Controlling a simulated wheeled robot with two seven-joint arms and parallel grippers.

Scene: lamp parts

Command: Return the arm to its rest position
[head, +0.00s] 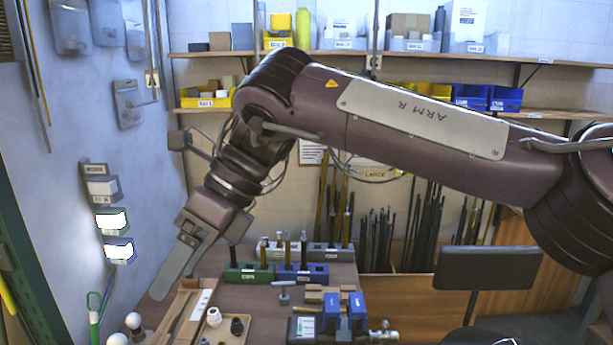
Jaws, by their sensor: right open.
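My right arm, marked ARM R, reaches across the view from the right and bends down at the left. Its gripper (162,292) hangs over the left back part of the workbench, above and left of a tray with lamp parts. It is open, seen side-on, and no part shows in it. In the tray are a white socket (213,317) and a black socket (237,326). White bulbs (133,321) stand at the left edge of the bench. My left gripper is not in view.
A green holder (248,273), a blue holder (302,275) and a grey holder (331,253) with upright tools stand at the bench's back. A vise with blue jaws (357,312) is at the front. A dark chair back (487,268) stands right.

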